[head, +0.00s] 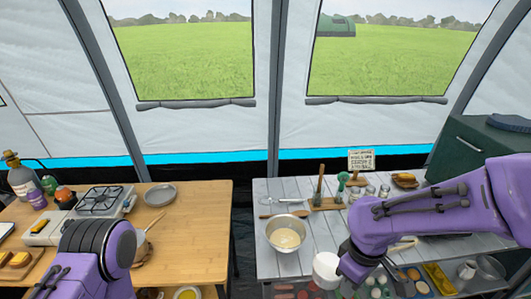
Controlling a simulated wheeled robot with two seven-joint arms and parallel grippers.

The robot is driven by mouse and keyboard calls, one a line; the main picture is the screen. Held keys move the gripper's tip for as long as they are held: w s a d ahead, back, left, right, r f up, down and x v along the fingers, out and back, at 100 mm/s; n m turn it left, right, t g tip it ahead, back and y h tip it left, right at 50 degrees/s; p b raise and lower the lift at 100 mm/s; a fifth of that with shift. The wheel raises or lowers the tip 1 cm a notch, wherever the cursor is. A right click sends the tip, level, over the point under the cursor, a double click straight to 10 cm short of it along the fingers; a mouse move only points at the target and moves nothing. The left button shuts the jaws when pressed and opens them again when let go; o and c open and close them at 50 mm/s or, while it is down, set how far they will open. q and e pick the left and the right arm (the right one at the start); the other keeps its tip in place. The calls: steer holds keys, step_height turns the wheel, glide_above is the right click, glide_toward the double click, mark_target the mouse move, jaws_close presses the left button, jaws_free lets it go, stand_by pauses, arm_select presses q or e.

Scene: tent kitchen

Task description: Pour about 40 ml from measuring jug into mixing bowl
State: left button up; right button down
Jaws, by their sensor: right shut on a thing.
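The mixing bowl (272,240) is a round metal bowl with pale cream-coloured contents. It stands near the left front of the grey table. My right gripper (345,262) is shut on a white vessel, apparently the measuring jug (326,268). The jug is in front of and to the right of the bowl, apart from it in the picture. Its contents cannot be made out, and my arm hides part of the gripper and jug. My left arm shows at the lower left, but its gripper is out of view.
Behind the bowl lie a whisk (282,200) and a wooden spoon (284,215). The wooden table (200,230) on the left carries a camp stove (104,200) and a grey pan (160,195). A gap separates the tables.

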steer(key=w+f+m+b, duration=0.6)
steer(key=f+b, duration=0.3)
steer(key=f, duration=0.2)
steer(key=shift+w+d+m, duration=0.35)
steer(key=shift+d+m, duration=0.1)
steer(key=shift+m, duration=0.35)
steer(key=shift+a, duration=0.1)
